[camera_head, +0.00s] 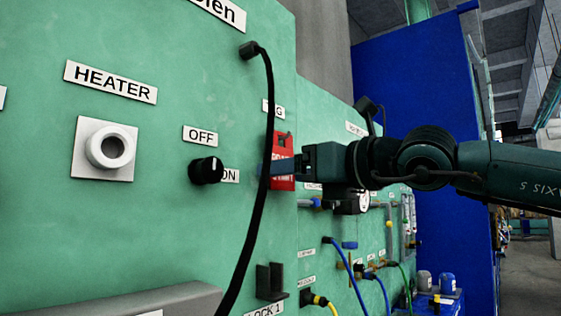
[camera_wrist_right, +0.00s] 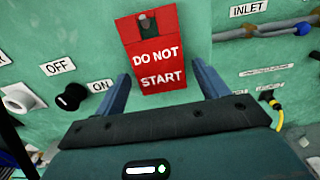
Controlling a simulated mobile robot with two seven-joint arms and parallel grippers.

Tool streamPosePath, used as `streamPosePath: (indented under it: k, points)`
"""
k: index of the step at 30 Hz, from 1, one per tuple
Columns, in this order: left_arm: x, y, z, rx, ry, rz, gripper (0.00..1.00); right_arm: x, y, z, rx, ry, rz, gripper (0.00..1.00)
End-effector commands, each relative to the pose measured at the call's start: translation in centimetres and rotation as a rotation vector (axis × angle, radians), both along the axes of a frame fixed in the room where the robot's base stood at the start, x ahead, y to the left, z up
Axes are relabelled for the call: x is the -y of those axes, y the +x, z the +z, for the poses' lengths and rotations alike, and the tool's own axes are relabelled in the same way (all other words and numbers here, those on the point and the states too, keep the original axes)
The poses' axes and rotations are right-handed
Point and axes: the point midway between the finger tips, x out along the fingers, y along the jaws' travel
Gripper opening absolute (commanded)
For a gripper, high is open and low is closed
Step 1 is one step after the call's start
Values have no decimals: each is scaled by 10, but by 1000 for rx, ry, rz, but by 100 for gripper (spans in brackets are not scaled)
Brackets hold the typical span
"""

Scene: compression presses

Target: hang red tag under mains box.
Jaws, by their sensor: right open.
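The red tag (camera_head: 284,148) reads "DO NOT START" in the right wrist view (camera_wrist_right: 155,60). It hangs flat against the green panel, with a grey peg at the hole in its top. My right gripper (camera_head: 272,168) comes in from the right at the tag's lower part. In the wrist view its two blue fingers (camera_wrist_right: 162,74) are open, one on each side of the tag, with gaps between. My left gripper is not in view. I cannot identify a mains box in either view.
A black cable (camera_head: 268,110) hangs in front of the panel, just left of the tag. A black knob (camera_head: 206,171) and a white heater socket (camera_head: 108,149) lie further left. A dark bracket (camera_head: 270,282) is below. Pipes and coloured cables are at the right.

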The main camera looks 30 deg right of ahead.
Motion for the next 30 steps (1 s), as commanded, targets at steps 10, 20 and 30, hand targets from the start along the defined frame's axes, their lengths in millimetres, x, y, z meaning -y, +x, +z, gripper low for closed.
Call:
streamPosePath:
  k: [10,20,30]
  points:
    - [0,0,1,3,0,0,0,0,0,0,0,0,0,52]
    - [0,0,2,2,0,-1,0,0,0,2,1,-1,0,41]
    - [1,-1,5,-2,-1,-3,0,0,0,8,2,-1,-1,41]
